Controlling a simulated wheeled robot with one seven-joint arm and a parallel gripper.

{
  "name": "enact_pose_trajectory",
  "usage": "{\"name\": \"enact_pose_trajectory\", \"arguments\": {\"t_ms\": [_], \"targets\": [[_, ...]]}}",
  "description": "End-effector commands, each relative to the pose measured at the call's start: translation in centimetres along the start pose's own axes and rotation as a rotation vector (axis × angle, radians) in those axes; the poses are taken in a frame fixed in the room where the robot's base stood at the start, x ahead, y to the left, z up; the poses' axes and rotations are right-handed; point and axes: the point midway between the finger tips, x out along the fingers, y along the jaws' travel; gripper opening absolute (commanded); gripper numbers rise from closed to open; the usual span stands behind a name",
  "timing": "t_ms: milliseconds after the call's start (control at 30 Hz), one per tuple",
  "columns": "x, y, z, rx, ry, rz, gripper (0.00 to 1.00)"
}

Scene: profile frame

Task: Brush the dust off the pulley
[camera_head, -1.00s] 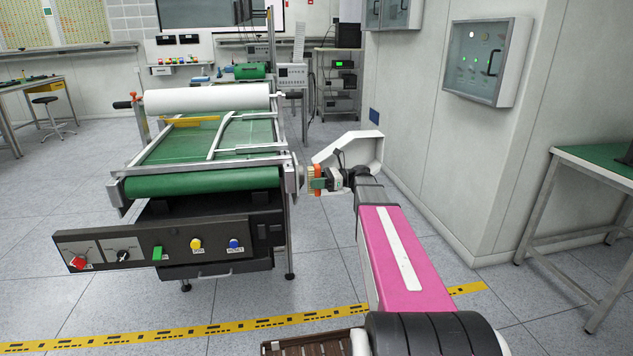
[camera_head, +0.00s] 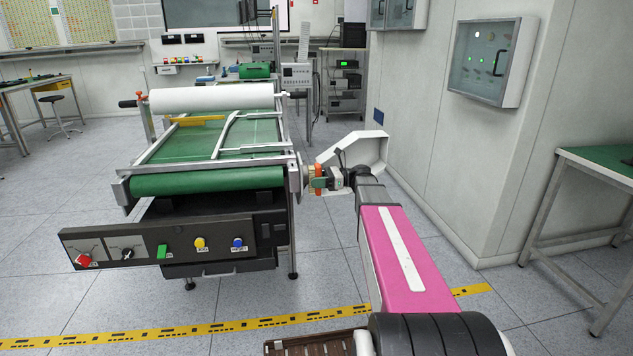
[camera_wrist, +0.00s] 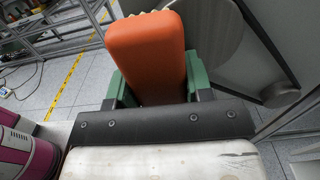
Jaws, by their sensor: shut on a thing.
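My gripper (camera_head: 323,183) is shut on a brush with an orange back (camera_head: 318,172). Its pale bristles face left, toward the right side of the conveyor machine. In the wrist view the orange back of the brush (camera_wrist: 147,50) sits between my gripper's green fingers (camera_wrist: 158,88); only the bristle tips show at the top. A grey round part, seemingly the pulley (camera_wrist: 228,48), is partly hidden behind the brush and right finger. In the head view the pulley (camera_head: 304,174) is small at the machine's side, close beside the bristles. I cannot tell whether they touch, nor see any dust.
The conveyor (camera_head: 205,183) has a green belt, metal rails and a front control panel (camera_head: 175,246) with buttons. Floor between machine and wall is open.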

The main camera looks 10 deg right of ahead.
Motion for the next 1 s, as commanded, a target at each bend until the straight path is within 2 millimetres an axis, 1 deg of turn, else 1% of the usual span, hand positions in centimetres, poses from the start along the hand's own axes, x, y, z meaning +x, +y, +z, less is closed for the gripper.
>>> {"name": "enact_pose_trajectory", "arguments": {"t_ms": [33,333,667,1000], "targets": [[-0.1,-0.6,0.0,0.000,0.000,0.000,0.28],[-0.2,-2.9,0.0,0.000,0.000,0.000,0.28],[-0.1,-4.0,0.0,0.000,0.000,0.000,0.28],[0.1,-6.7,0.0,0.000,0.000,0.000,0.28]]}}
